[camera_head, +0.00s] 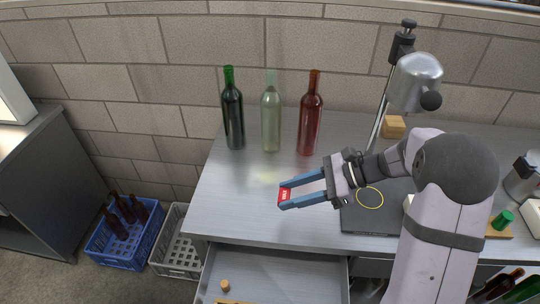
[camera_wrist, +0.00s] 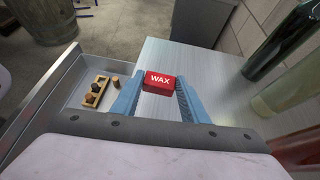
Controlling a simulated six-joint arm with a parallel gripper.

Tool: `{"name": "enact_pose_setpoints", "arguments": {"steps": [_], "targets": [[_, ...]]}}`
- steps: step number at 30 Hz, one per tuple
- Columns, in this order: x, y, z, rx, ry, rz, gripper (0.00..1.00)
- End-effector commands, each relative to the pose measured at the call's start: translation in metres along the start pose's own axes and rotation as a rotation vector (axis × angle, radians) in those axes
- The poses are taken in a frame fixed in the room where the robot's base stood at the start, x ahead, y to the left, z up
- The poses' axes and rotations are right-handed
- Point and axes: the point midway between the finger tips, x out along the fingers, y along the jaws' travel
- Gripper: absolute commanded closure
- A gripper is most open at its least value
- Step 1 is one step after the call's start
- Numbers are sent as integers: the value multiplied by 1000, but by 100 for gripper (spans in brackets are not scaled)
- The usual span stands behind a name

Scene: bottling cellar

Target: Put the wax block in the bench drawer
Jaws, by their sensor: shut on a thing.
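The wax block is a small red block (camera_head: 284,194) lettered WAX. It also shows in the wrist view (camera_wrist: 159,84). My gripper (camera_head: 283,195) is shut on it, with a blue finger on each side, above the left part of the metal bench (camera_head: 225,190). The bench drawer (camera_head: 275,272) is open below the bench front. In the wrist view the drawer is at left, holding a small wooden rack (camera_wrist: 96,92) and a cork (camera_wrist: 116,81).
Three bottles, dark green (camera_head: 233,115), pale green (camera_head: 270,118) and red-brown (camera_head: 309,118), stand at the back of the bench. A dark mat (camera_head: 365,215) lies under my arm. A blue crate (camera_head: 125,245) and a grey crate (camera_head: 178,250) are on the floor at left.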

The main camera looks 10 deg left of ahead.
Motion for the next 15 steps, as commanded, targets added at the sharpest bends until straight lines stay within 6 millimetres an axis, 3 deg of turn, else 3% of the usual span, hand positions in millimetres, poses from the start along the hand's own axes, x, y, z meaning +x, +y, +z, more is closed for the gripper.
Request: {"name": "enact_pose_setpoints", "arguments": {"steps": [1, 3, 6, 11, 15], "targets": [[20, 1, -9, -17, 0, 31, 81], [41, -2, -10, -43, 0, 71, 81], [60, -14, -2, -72, 0, 117, 81], [64, -38, 19, -75, 0, 126, 81], [51, -57, 39, -55, 0, 89, 81]]}}
